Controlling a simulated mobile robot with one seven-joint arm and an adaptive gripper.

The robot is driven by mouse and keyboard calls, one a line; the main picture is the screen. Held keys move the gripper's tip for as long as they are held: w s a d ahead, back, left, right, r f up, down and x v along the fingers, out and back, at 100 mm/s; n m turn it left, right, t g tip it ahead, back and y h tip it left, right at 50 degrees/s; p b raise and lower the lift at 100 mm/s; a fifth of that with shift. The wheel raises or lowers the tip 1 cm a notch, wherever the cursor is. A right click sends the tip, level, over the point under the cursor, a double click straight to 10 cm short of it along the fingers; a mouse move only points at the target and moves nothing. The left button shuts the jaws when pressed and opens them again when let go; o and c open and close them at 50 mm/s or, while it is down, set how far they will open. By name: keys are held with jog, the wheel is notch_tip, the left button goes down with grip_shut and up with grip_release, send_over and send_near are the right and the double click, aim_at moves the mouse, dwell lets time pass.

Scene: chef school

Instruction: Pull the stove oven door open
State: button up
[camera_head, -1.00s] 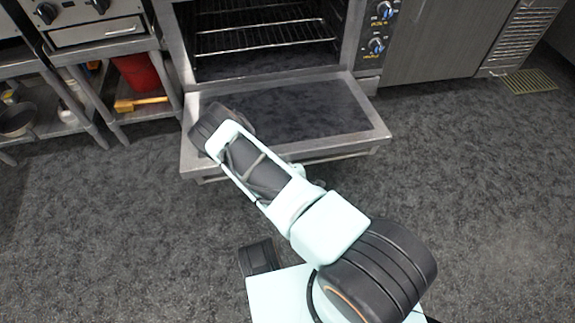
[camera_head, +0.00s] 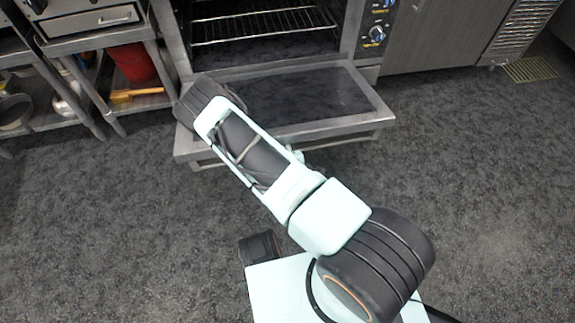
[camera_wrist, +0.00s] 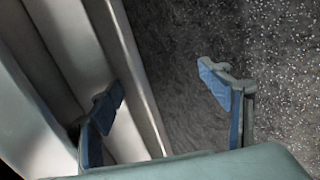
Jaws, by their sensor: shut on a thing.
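The stove oven door (camera_head: 300,100) is hinged down and lies nearly flat in front of the oven, its dark glass panel facing up. Its handle (camera_head: 345,141) is a metal bar along the door's near edge. My arm reaches over the left part of the door and hides my gripper in the head view. In the wrist view, my gripper (camera_wrist: 160,80) has its two blue-padded fingers spread around the pale door edge and handle bar (camera_wrist: 135,75). It is shut on the handle, though the contact itself is not clear.
The oven cavity shows a wire rack (camera_head: 262,25). On the left, a metal shelf unit holds a red container (camera_head: 133,62) and a yellow-orange item (camera_head: 135,95). A grey cabinet (camera_head: 440,40) stands right of the oven. The dark floor (camera_head: 480,190) at right is clear.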

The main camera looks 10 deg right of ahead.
jog(key=r, duration=0.4)
jog(key=shift+s, duration=0.25)
jog(key=c, duration=0.6)
jog(key=shift+s+a+r, duration=0.1)
jog(key=shift+s+r, duration=0.25)
jog(key=shift+r, duration=0.35)
jog(key=shift+c, duration=0.2)
jog(key=shift+s, duration=0.15)
